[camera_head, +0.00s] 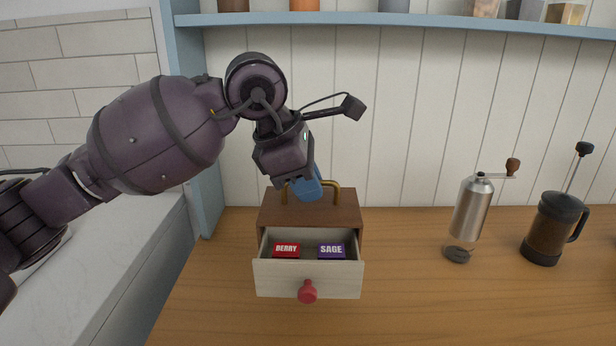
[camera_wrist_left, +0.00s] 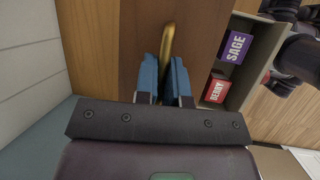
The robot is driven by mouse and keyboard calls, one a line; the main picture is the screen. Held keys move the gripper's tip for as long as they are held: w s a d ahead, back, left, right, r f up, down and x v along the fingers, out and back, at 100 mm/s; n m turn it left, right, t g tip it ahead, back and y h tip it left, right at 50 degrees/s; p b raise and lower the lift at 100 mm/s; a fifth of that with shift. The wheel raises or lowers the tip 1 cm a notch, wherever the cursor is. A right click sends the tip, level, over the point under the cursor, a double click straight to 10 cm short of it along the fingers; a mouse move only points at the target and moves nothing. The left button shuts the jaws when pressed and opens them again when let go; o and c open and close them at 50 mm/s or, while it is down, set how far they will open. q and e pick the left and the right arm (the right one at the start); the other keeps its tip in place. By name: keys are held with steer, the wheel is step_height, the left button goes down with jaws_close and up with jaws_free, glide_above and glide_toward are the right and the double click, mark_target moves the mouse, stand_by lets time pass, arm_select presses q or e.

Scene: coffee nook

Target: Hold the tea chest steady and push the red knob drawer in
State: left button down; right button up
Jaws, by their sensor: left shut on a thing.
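The brown tea chest (camera_head: 342,206) stands on the wooden counter, and its top also shows in the left wrist view (camera_wrist_left: 200,30). Its pale drawer is pulled well out, with a red knob (camera_head: 308,292) on the front. A red BERRY packet (camera_head: 286,250) and a purple SAGE packet (camera_head: 331,251) lie inside the drawer. My left gripper (camera_head: 309,187) is above the chest, its blue fingers shut on the brass handle (camera_wrist_left: 168,45). The fingers partly hide the handle in the head view. My right gripper is not seen in the head view.
A metal hand grinder (camera_head: 472,212) and a dark French press (camera_head: 553,228) stand on the counter at the right. A blue shelf (camera_head: 400,20) runs along the wall above. The counter (camera_head: 410,300) right of the drawer is clear.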

mark_target(302, 209)
arm_select(q)
steer(key=shift+f+b, duration=0.65)
steer(key=shift+f, duration=2.6)
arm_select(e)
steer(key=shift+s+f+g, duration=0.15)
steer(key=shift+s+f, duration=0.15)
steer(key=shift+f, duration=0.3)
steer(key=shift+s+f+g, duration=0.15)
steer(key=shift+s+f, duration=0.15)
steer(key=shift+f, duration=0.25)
arm_select(q)
steer(key=shift+f, duration=0.2)
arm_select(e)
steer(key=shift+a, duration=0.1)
arm_select(q)
steer(key=shift+s+f, duration=0.1)
steer(key=shift+f, duration=0.05)
